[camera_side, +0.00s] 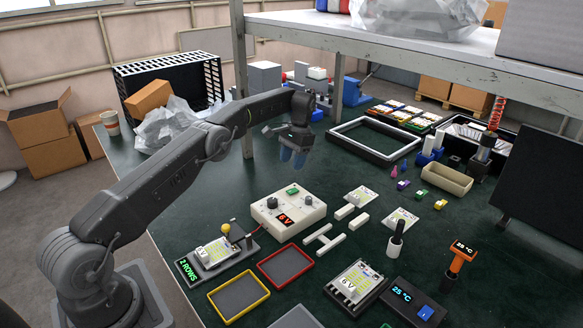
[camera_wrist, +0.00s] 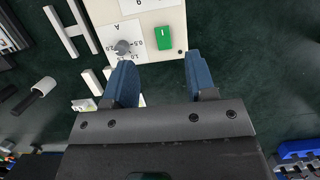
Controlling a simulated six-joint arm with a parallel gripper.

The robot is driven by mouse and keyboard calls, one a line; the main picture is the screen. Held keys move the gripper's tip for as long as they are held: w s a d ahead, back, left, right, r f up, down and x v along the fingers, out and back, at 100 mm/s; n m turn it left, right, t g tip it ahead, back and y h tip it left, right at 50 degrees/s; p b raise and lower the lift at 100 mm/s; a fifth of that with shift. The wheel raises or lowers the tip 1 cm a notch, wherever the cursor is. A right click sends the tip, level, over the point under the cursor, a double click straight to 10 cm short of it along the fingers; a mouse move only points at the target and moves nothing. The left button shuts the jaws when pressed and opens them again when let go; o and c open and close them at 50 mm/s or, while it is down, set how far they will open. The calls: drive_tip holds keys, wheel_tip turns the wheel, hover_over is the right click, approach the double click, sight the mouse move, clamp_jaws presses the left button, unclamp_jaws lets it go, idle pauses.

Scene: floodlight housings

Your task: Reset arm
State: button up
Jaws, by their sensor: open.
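My gripper (camera_side: 293,158) is at the end of my arm, raised above the dark green table (camera_side: 190,190), behind the white power supply box in the side view. Its blue fingers point down. In the wrist view my gripper (camera_wrist: 158,80) shows its two blue fingers spread apart with nothing between them but table.
Red-rimmed (camera_side: 286,265) and yellow-rimmed (camera_side: 239,297) trays lie at the front. A white-rimmed frame (camera_side: 374,140) lies behind, a beige bin (camera_side: 447,179) to the right. A shelf (camera_side: 420,50) spans above the table's back. White bars and a soldering station (camera_side: 412,301) occupy the front right.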

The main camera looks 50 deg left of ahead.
drive_tip(key=s+d+r+t, duration=0.1)
drive_tip(key=s+d+r, duration=0.3)
drive_tip(key=r, duration=0.3)
drive_tip(key=s+d+r+t, duration=0.2)
drive_tip(key=s+d+r, duration=0.2)
drive_tip(key=r, duration=0.4)
drive_tip(key=s+d+r+t, duration=0.1)
drive_tip(key=s+d+r, duration=0.3)
drive_tip(key=r, duration=0.3)
drive_tip(key=s+d+r+t, duration=0.2)
drive_tip(key=s+d, duration=0.3)
drive_tip(key=s, duration=0.7)
drive_tip(key=s+d+f+t, duration=0.1)
drive_tip(key=s+f, duration=0.1)
drive_tip(key=s, duration=0.4)
drive_tip(key=s+d+f+t, duration=0.1)
drive_tip(key=s+d+f, duration=0.1)
drive_tip(key=s, duration=0.5)
drive_tip(key=shift+d+f+t, duration=0.2)
drive_tip(key=shift+f+t, duration=0.1)
drive_tip(key=shift+f, duration=0.55)
